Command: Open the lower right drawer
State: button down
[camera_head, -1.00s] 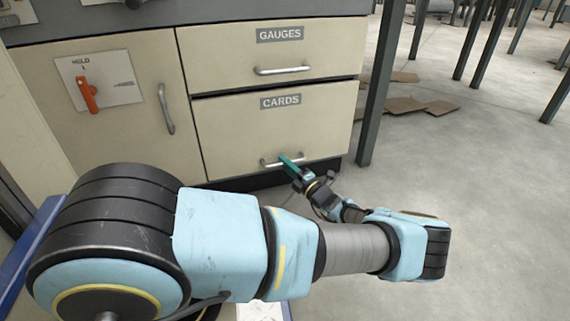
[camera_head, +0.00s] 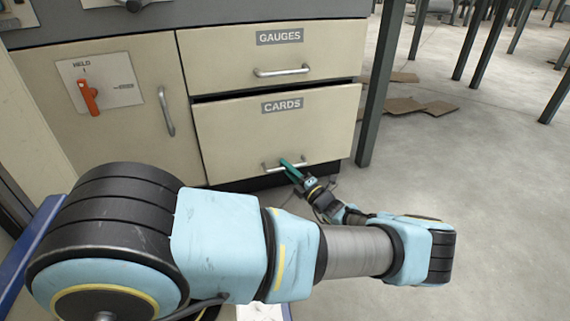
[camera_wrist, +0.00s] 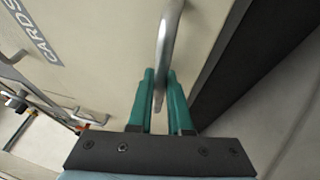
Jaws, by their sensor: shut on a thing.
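The lower right drawer (camera_head: 276,128), labelled CARDS, is slightly out from the cabinet, with a dark gap along its top edge. Its metal bar handle (camera_head: 272,165) is low on the front. My gripper (camera_head: 287,163) has teal fingers and is at this handle. In the wrist view, the two fingers (camera_wrist: 160,85) are on either side of the handle bar (camera_wrist: 168,35) and shut on it. The drawer front (camera_wrist: 100,60) fills much of that view. The inside of the drawer is hidden.
The upper GAUGES drawer (camera_head: 262,52) is shut. A cabinet door (camera_head: 105,110) with an orange HELD lever (camera_head: 88,97) stands to the left. A dark table leg (camera_head: 378,95) stands just right of the cabinet. Flat cardboard (camera_head: 420,106) lies on the open floor beyond.

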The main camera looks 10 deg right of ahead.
jog(key=s+d+p, duration=0.3)
jog(key=s+p, duration=0.2)
jog(key=s, duration=1.6)
jog(key=shift+s, duration=0.35)
jog(key=c, duration=0.8)
grip_release()
jog(key=shift+a, duration=0.1)
jog(key=shift+c, duration=0.2)
jog(key=p+v, duration=0.1)
jog(key=v, duration=0.9)
jog(key=shift+s+d, duration=0.25)
jog(key=shift+s, duration=0.1)
